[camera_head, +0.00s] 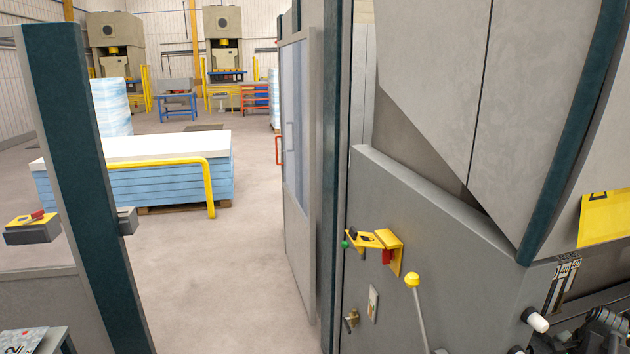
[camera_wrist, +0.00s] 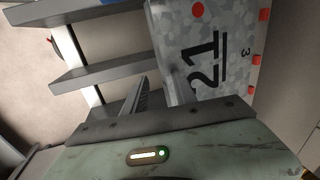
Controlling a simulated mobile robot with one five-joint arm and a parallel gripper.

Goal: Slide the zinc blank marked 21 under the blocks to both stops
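The zinc blank (camera_wrist: 225,25) is a grey spangled plate with a large black 21, a smaller 3 and a red dot, at the upper right of the wrist view. Small red pieces line its right edge. My gripper (camera_wrist: 158,82) reaches up from the bottom of the wrist view. Its two fingers are apart, at the near left edge of the blank. I cannot tell whether the blank's edge is between them or whether they touch it. The gripper is not visible in the head view. The blocks and stops cannot be made out.
Grey slats (camera_wrist: 85,76) of a rack lie left of the blank. In the head view, a large grey machine (camera_head: 430,230) with a yellow-knobbed lever (camera_head: 412,281) fills the right. A teal post (camera_head: 85,180) stands left. Open floor (camera_head: 225,270) lies between, with a sheet stack (camera_head: 135,185) behind.

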